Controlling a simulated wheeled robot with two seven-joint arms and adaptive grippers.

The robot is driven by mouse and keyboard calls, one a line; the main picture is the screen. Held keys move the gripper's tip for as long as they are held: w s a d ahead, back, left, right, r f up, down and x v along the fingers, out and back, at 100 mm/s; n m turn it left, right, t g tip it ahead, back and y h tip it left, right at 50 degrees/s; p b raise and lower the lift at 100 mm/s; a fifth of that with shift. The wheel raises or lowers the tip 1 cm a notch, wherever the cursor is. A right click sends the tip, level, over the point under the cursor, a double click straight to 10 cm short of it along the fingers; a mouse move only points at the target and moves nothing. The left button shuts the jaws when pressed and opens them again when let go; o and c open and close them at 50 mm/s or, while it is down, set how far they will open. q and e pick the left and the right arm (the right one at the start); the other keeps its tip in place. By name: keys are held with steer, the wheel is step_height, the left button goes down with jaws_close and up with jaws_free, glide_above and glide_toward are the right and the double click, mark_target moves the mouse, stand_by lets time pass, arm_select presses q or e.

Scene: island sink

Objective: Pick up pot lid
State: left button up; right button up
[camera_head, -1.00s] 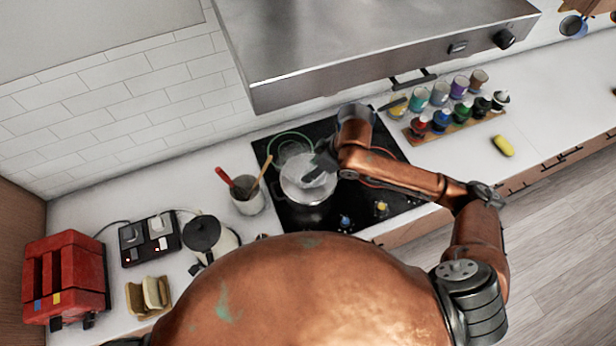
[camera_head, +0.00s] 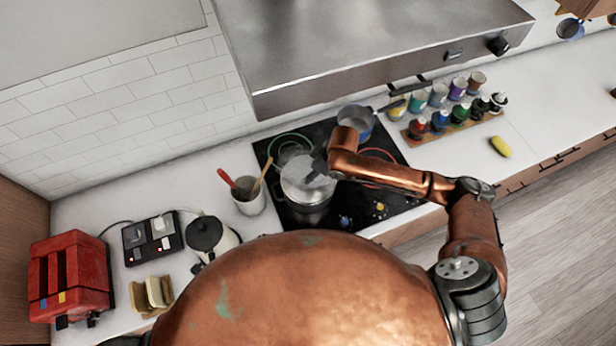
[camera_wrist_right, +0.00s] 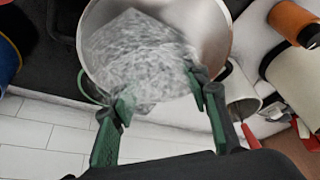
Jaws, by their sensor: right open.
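A silver pot (camera_head: 308,192) stands on the black stovetop, with a pale round top. In the right wrist view the metal pot (camera_wrist_right: 205,25) shows its rim and a mottled grey, see-through-looking surface inside it. I cannot tell whether that surface is a lid or the contents, and no lid knob is clear. My right gripper (camera_head: 317,170) is over the pot. In the right wrist view my right gripper (camera_wrist_right: 160,98) has its green-padded fingers apart, over the near side of the pot, with nothing clearly held. My left gripper is not in view.
A utensil crock (camera_head: 250,203) with a red handle is left of the pot. A kettle (camera_head: 208,236) and red toaster (camera_head: 68,280) are farther left.

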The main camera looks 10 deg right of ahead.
steer(key=shift+c, duration=0.5)
jaws_close()
stand_by(0.3)
